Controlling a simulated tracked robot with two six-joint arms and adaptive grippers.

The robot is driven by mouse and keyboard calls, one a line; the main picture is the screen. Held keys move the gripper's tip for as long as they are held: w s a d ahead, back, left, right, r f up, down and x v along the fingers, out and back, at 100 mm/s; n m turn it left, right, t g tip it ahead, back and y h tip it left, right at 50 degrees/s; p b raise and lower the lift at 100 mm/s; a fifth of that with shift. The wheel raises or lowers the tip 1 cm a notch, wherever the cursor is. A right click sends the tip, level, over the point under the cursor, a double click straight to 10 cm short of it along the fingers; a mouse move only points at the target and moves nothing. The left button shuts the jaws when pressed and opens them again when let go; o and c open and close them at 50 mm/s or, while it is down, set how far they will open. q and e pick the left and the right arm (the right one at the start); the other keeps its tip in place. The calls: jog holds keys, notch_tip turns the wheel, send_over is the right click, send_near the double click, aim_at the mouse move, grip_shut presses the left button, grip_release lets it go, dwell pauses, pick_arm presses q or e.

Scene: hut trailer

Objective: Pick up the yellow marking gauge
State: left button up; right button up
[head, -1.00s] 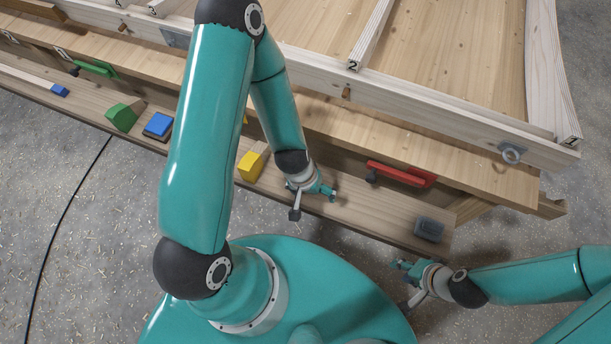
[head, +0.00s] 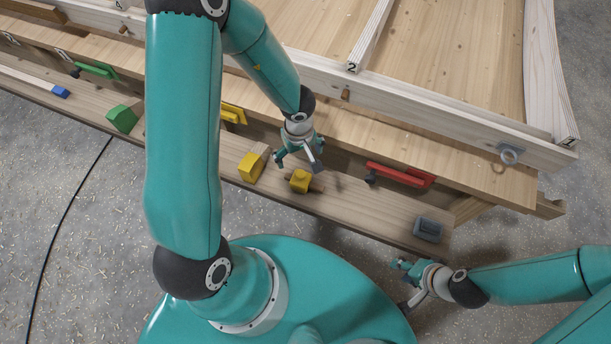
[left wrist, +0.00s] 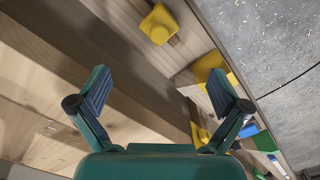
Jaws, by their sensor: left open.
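The yellow marking gauge (head: 300,181), a yellow block on a short dark rod, lies on the bench's lower front board. It also shows in the left wrist view (left wrist: 158,24), at the top, beyond the fingertips. My left gripper (head: 298,160) is open and empty, just behind the gauge and apart from it. In the left wrist view my left gripper (left wrist: 158,92) has its two fingers wide apart with bare wood between them. My right gripper (head: 403,285) is off the bench's front edge at lower right, its fingers apart and empty.
A yellow block (head: 251,167) lies left of the gauge, and a yellow clamp (head: 233,114) is behind it. A red clamp (head: 400,174) and a grey block (head: 429,229) are to the right. A green block (head: 122,118) is farther left. A timber frame (head: 430,107) stands behind.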

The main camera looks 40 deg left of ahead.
aim_at(301, 173)
pick_arm(q)
notch_tip(301, 173, down, 10)
jog(key=b, duration=0.5)
jog(key=shift+r, duration=0.25)
notch_tip(301, 173, down, 5)
jog(key=b, duration=0.4)
jog(key=shift+w+d, duration=0.1)
jog(key=shift+w, duration=0.05)
jog(key=c, duration=1.1)
jog(key=shift+r, duration=0.1)
jog(key=shift+r+p, duration=6.5)
jog(key=shift+r, duration=3.45)
